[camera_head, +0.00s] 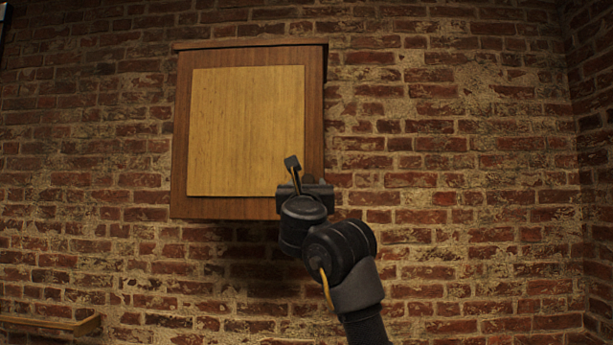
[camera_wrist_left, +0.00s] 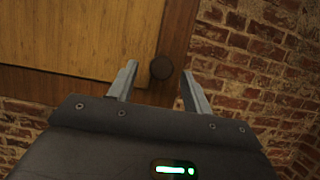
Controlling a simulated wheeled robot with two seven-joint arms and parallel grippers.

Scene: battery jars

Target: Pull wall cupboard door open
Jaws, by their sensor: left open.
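The wall cupboard (camera_head: 181,150) hangs on the brick wall, with its door (camera_head: 245,125) shut; the door has a pale wood panel in a red-brown frame. A dark round knob (camera_wrist_left: 162,67) shows in the left wrist view, near the door's lower right corner; my gripper hides it in the head view. My left gripper (camera_head: 298,170) is in front of that corner. In the left wrist view its two fingers (camera_wrist_left: 159,76) are open, one on each side of the knob. I cannot tell whether either touches it. My right gripper is out of view.
A brick wall (camera_head: 460,150) surrounds the cupboard and meets a side wall (camera_head: 592,130) at the far right. A pale wooden edge or rail (camera_head: 50,323) shows at the lower left. The space left of the cupboard looks clear.

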